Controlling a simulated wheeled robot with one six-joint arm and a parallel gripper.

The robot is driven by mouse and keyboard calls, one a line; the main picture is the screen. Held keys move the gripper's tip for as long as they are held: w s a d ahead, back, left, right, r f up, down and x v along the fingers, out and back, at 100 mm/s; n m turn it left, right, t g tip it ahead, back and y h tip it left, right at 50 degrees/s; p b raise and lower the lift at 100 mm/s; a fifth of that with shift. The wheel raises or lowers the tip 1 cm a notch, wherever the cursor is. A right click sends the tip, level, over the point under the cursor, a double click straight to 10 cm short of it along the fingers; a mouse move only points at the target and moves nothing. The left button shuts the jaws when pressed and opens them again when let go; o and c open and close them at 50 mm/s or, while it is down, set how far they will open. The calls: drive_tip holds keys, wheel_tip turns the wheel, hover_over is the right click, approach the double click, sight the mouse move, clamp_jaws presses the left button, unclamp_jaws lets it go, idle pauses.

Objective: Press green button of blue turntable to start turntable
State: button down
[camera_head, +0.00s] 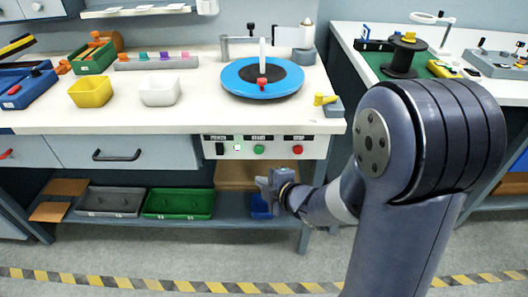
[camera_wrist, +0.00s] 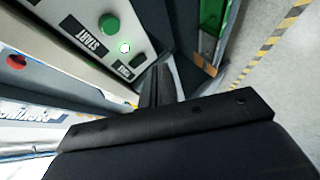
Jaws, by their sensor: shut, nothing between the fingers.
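The blue turntable (camera_head: 237,82) sits on the white bench, with a dark centre and an upright white post. Its control panel (camera_head: 278,149) is on the bench front below it. The green button (camera_head: 259,149) sits between a lit lamp (camera_head: 238,147) and a red button (camera_head: 298,149). In the wrist view the green button (camera_wrist: 109,26) is beside the START label, upper left of my fingers. My gripper (camera_head: 262,183) is below the panel, apart from the green button. Its dark fingers (camera_wrist: 158,75) are shut and empty.
A black switch (camera_head: 219,148) is at the panel's left end. A lower shelf (camera_head: 120,204) holds a green tray (camera_head: 180,203) and a blue bin (camera_head: 260,207) near my gripper. A yellow-handled block (camera_head: 335,107) stands at the bench's right corner. The floor in front is clear.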

sight(262, 158)
drive_tip(key=shift+w+a+f+n, duration=0.15)
drive_tip(key=shift+a+n, duration=0.05)
drive_tip(key=shift+n, duration=0.1)
drive_tip(key=shift+w, duration=0.1)
drive_tip(key=w+p, duration=0.2)
drive_tip(key=w, duration=0.6)
drive_tip(key=shift+w+d+p, duration=0.15)
drive_tip(key=shift+w+p, duration=0.15)
drive_tip(key=shift+p, duration=0.1)
idle(1.8)
drive_tip(key=shift+w, duration=0.4)
